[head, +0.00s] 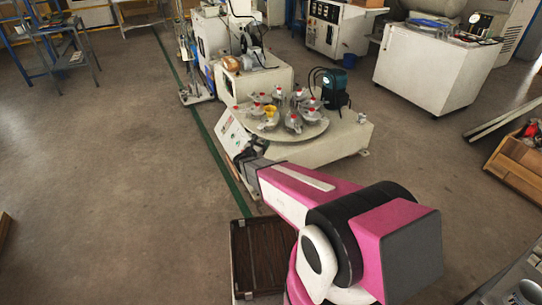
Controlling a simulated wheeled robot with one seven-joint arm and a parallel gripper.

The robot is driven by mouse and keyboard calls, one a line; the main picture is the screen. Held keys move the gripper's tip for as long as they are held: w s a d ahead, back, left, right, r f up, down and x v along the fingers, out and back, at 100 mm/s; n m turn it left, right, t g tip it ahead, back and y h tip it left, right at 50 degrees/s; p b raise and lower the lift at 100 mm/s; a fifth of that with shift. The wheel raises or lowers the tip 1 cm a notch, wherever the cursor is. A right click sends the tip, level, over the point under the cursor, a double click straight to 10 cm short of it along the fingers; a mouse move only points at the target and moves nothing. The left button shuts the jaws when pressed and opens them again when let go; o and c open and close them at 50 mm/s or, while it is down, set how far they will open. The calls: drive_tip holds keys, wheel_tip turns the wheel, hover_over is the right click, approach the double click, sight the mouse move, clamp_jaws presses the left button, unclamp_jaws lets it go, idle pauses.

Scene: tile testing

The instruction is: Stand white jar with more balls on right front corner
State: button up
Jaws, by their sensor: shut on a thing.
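My pink and white arm reaches from the lower right toward the middle of the head view. My dark gripper (247,152) is at its far end, small and partly hidden by the arm. It overlaps the sloped white front of a machine in the picture. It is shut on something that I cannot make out. I cannot pick out a white jar with balls for certain. A small white round thing (527,292) with a dark middle is cut off at the lower right edge. No balls can be made out.
A low machine (340,145) carries a round turntable (316,130) with several metal holders, red tops and a yellow piece. A dark brown ribbed surface (258,255) lies beside my arm. A wooden box (515,170) is at the right.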

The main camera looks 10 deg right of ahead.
drive_tip(key=w+d+f, duration=0.2)
drive_tip(key=w, duration=0.1)
drive_tip(key=w+d+f, duration=0.2)
drive_tip(key=w+f, duration=0.1)
drive_tip(key=w+d+f, duration=0.2)
drive_tip(key=w+d, duration=0.1)
drive_tip(key=shift+w+f, duration=0.35)
drive_tip(key=shift+f, duration=2.05)
drive_tip(key=shift+f, duration=0.2)
drive_tip(key=o, duration=1)
drive_tip(key=shift+r, duration=0.15)
